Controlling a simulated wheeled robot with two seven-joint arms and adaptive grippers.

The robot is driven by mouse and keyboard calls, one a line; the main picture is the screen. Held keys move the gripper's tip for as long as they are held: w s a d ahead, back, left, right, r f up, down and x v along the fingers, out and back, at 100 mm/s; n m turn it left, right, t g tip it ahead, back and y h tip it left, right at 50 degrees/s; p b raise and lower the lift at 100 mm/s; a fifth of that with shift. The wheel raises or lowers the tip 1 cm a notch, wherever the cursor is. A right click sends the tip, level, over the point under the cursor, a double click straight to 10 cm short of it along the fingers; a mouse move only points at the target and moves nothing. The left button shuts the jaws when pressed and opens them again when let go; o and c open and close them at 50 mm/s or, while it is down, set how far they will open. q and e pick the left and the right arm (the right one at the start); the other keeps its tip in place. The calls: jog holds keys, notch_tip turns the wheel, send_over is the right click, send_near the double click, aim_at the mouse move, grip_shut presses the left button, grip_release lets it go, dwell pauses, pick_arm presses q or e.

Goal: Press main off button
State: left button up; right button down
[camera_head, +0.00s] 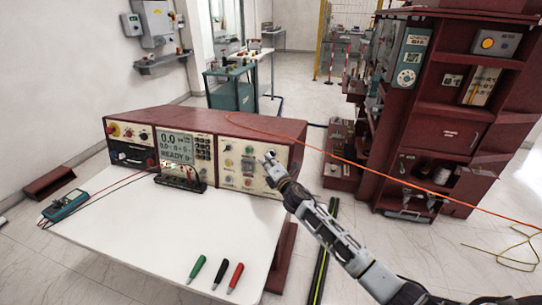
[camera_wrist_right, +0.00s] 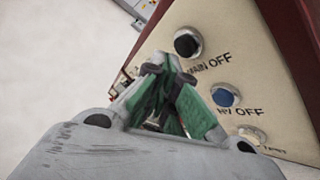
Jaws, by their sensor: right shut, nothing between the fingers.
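The cream control panel (camera_head: 238,165) is on the right part of the red console's front. In the right wrist view a dark round button (camera_wrist_right: 187,42) sits beside the label "MAIN OFF". A blue button (camera_wrist_right: 226,96) sits beside a label that reads "HV OFF". My right gripper (camera_head: 270,160) is at the panel's right edge. In the wrist view its green fingers (camera_wrist_right: 165,68) are shut and empty, with the tips just left of and below the dark button. They look apart from it in the picture; the depth gap is hard to tell. My left gripper is out of view.
The red console (camera_head: 170,119) stands on a white table (camera_head: 130,240). Red, black and green probes (camera_head: 221,273) lie at the table's front, and a teal multimeter (camera_head: 66,205) is at its left. A red cabinet (camera_head: 430,120) stands to the right. An orange cable (camera_head: 375,172) crosses behind my right arm.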

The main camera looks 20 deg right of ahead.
jog(key=shift+w+d+f, duration=0.1)
jog(key=shift+w+d, duration=0.15)
jog(key=shift+w, duration=0.1)
dwell(0.7)
jog(key=shift+w+d, duration=0.1)
jog(key=shift+w, duration=0.05)
dwell(0.7)
jog(key=shift+w+d+f, duration=0.1)
jog(key=shift+w+d, duration=0.05)
jog(key=shift+w, duration=0.1)
dwell(0.7)
dwell(0.3)
jog(key=shift+s+a+r, duration=0.2)
jog(key=shift+s+a, duration=0.25)
jog(key=shift+s, duration=0.3)
